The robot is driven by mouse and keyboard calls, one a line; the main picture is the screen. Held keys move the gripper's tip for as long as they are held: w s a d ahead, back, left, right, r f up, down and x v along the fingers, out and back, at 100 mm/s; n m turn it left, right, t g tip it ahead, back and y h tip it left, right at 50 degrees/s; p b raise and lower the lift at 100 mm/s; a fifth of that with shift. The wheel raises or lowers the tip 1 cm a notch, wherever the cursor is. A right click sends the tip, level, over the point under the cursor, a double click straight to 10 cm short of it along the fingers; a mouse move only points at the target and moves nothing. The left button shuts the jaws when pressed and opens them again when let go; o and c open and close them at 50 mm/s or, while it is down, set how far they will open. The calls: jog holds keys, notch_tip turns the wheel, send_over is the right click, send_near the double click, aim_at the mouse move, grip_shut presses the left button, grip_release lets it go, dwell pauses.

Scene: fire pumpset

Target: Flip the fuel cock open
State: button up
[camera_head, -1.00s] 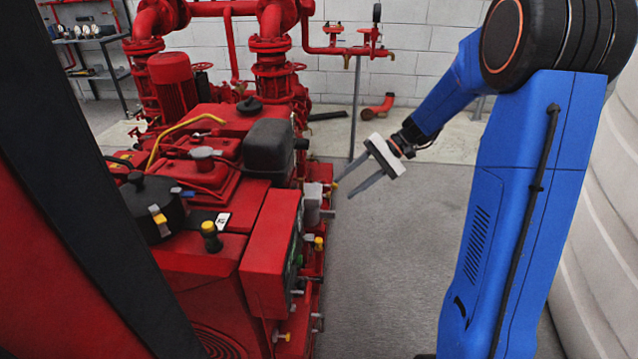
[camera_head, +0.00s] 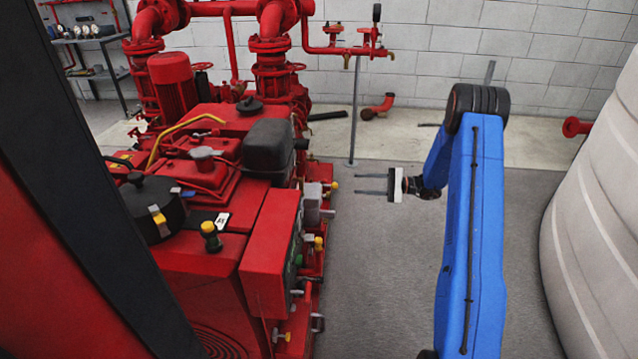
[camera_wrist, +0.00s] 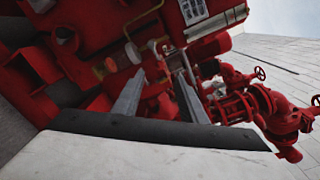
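The red pumpset (camera_head: 270,250) stands left of my gripper (camera_head: 357,185). Several small yellow-tipped fittings stick out along its right side. One yellow knob (camera_head: 334,186) is level with my fingertips and a short way left of them in the picture; another (camera_head: 318,243) is lower and nearer. I cannot tell for certain which fitting is the fuel cock, or whether it is open. My gripper is open and empty, its two fingers level and pointing left at the pumpset. In the wrist view the fingers (camera_wrist: 160,76) are spread, with red machine parts beyond them.
Clear grey floor (camera_head: 385,280) lies between the pumpset and my arm. A large pale ribbed tank (camera_head: 595,210) stands at the right. A thin grey post (camera_head: 354,110) rises behind the gripper, and a red elbow pipe (camera_head: 377,106) lies by the back wall.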

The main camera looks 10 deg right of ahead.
aim_at(325, 182)
jog(key=x, duration=1.1)
jog(key=w+x, duration=0.1)
jog(key=x, duration=0.5)
jog(key=shift+d+f, duration=0.2)
jog(key=shift+f, duration=0.1)
grip_shut()
